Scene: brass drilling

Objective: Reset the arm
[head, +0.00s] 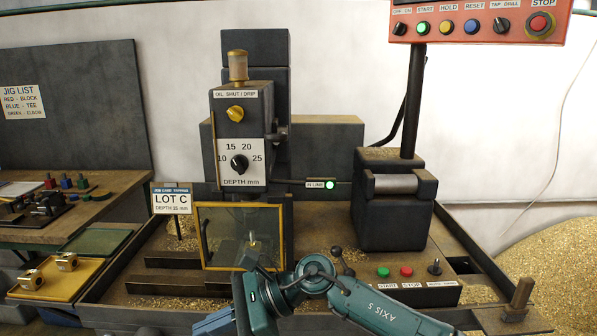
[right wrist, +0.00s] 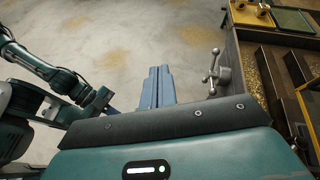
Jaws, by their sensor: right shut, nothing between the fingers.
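My right arm comes into the head view from the lower right, in front of the drilling machine, with its wrist bent down to the left. My right gripper (head: 213,322) has blue fingers, cut off by the bottom edge. In the right wrist view, my right gripper (right wrist: 158,86) has its two fingers side by side, shut and empty, above the bare floor. My left arm shows at the left of that view. A bit of blue at its end may be my left gripper (right wrist: 112,112), too small and hidden to read. The left arm does not show in the head view.
The drill's guard window (head: 225,240) stands behind my right wrist. A lever with dark knobs (head: 337,252) is close to the arm. A crank handle (right wrist: 213,72) sticks out from the bench edge, right of the fingers. A yellow tray (head: 60,282) holds brass blocks.

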